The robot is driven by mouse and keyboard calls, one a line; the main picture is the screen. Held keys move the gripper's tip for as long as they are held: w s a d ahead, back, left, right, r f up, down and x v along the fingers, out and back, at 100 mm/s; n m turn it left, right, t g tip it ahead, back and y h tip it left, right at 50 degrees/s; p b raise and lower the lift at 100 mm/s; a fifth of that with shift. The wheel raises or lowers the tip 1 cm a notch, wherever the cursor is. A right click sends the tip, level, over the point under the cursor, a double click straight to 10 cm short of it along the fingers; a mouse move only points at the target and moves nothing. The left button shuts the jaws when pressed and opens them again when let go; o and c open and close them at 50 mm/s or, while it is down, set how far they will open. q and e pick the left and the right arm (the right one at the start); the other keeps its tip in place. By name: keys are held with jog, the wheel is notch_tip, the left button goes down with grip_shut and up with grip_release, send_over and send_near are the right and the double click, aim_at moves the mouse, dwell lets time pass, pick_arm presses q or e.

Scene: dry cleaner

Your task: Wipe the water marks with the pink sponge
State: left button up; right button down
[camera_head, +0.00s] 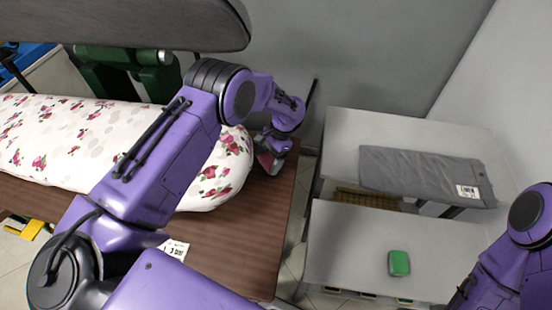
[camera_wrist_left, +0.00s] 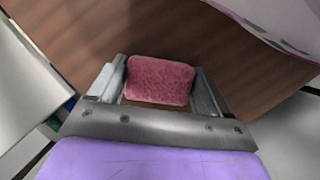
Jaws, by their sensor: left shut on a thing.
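The pink sponge (camera_wrist_left: 160,80) is between the two jaws of my left gripper (camera_wrist_left: 160,88) in the left wrist view, over brown wood. In the head view my left gripper (camera_head: 272,158) is at the right end of the wooden table (camera_head: 240,235), beside the rounded end of the floral ironing board (camera_head: 80,140). Only a little of the sponge (camera_head: 265,162) shows there. I cannot tell whether it touches the wood. I cannot make out water marks clearly. My right arm comes in at the lower right; its gripper is out of the picture.
A white table (camera_head: 350,245) on the right holds a green object (camera_head: 399,263). Folded grey cloth (camera_head: 420,175) with a label lies on the shelf behind it. A gap separates the tables. A dark padded press part (camera_head: 130,25) hangs above the board. A tag (camera_head: 174,249) lies on the wooden table.

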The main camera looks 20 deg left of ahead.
pick_arm(q)
jog(key=shift+r+p, duration=2.55)
jog(key=shift+r, duration=0.5)
jog(key=shift+f, duration=0.1)
jog(key=shift+w, duration=0.1)
jog(key=shift+r, duration=0.25)
notch_tip(320, 180, up, 3)
jog(key=shift+f+p, duration=0.15)
jog(key=shift+p, duration=1.1)
jog(key=shift+f, duration=0.1)
jog(key=shift+w, duration=0.1)
